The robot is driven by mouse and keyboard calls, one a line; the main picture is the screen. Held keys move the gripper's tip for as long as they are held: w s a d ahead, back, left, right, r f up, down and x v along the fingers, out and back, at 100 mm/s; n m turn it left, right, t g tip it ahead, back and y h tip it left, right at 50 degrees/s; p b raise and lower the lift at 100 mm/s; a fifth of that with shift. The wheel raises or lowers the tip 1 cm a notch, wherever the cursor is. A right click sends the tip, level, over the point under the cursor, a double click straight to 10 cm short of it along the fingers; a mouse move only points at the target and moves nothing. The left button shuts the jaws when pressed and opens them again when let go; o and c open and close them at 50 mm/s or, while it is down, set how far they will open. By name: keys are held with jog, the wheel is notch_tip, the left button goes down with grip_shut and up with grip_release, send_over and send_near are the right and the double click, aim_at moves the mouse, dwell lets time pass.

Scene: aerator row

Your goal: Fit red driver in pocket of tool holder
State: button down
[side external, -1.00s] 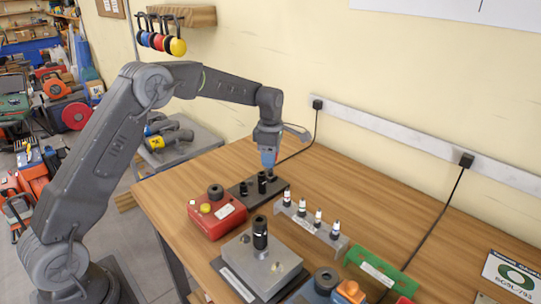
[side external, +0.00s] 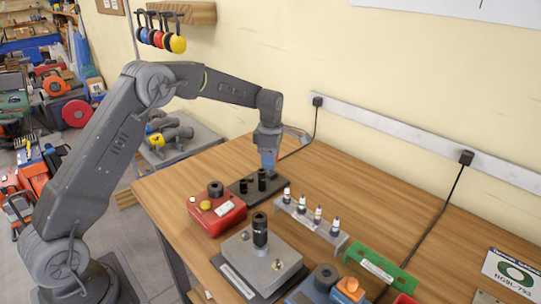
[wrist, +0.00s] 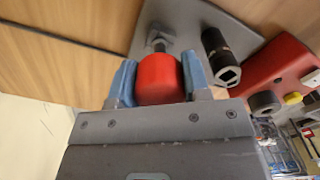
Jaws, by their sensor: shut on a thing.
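The red driver (wrist: 158,82) shows in the wrist view as a rounded red handle between the two blue fingers. My gripper (wrist: 157,72) is shut on it. Beyond the handle a grey metal piece (wrist: 158,43) lies over the dark holder plate; I cannot tell whether it is the driver's shaft or part of the holder. In the side view my gripper (side external: 268,163) is low over the far side of the tool holder (side external: 240,188), a dark plate with upright black pieces. The driver's lower end and the pocket are hidden there.
A black socket (wrist: 218,55) stands close beside the driver. A red box (side external: 216,213) with a yellow button is in front. A rack of small white-topped bits (side external: 310,222) and a grey block with a black socket (side external: 262,258) stand nearby. The table behind is clear.

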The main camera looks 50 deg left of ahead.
jog(key=c, duration=0.5)
grip_release()
jog(key=shift+r, duration=0.1)
jog(key=shift+r, duration=3.4)
